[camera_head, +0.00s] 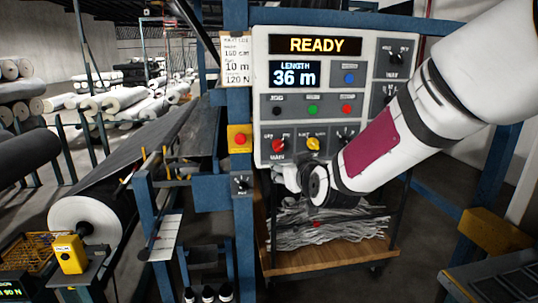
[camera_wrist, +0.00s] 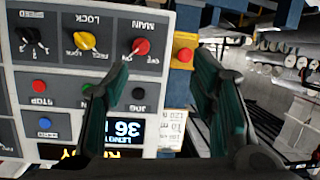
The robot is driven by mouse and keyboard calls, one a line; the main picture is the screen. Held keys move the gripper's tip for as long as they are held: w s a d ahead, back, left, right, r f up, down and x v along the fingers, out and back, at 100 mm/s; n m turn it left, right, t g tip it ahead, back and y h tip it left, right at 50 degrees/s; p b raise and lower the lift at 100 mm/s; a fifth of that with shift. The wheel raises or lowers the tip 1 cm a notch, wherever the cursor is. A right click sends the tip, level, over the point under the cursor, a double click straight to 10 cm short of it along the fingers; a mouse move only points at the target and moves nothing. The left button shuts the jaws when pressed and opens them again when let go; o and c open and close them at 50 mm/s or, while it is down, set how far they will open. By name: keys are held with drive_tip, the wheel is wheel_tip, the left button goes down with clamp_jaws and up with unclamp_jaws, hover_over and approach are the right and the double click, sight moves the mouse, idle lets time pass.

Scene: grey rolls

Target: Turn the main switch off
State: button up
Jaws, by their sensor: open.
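The main switch is a red rotary knob (camera_head: 278,146) at the lower left of the white control panel (camera_head: 262,100). It shows upside down in the wrist view as a red knob (camera_wrist: 141,47) under the MAIN label. Its pale pointer appears to lean away from OFF, toward the other mark. My gripper (camera_wrist: 160,68) is open and empty, with two dark green fingers in the wrist view. The left fingertip overlaps the panel just beside the knob, and the right one lies past the panel's edge. In the head view my wrist hides most of the gripper, below the panel.
A yellow LOCK knob (camera_head: 313,144) sits beside the main switch, with a speed knob (camera_wrist: 31,40) beyond it. Blue, green and red buttons are above. A red button on a yellow box (camera_head: 239,139) is on the blue post. A wooden cart (camera_head: 335,258) stands below the panel.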

sight(280, 148)
drive_tip(key=w+t, duration=0.1)
drive_tip(key=w, duration=0.6)
drive_tip(key=w+f+m+t+b, duration=0.1)
drive_tip(key=w, duration=0.5)
drive_tip(key=w+f+m+t, duration=0.1)
drive_tip(key=w, duration=0.6)
drive_tip(key=shift+w+a+f+h+b, duration=0.2)
drive_tip(key=shift+w+a+h+b, duration=0.15)
drive_tip(key=shift+a+h+b, duration=0.05)
drive_tip(key=shift+c, duration=0.3)
drive_tip(key=c, duration=1.1)
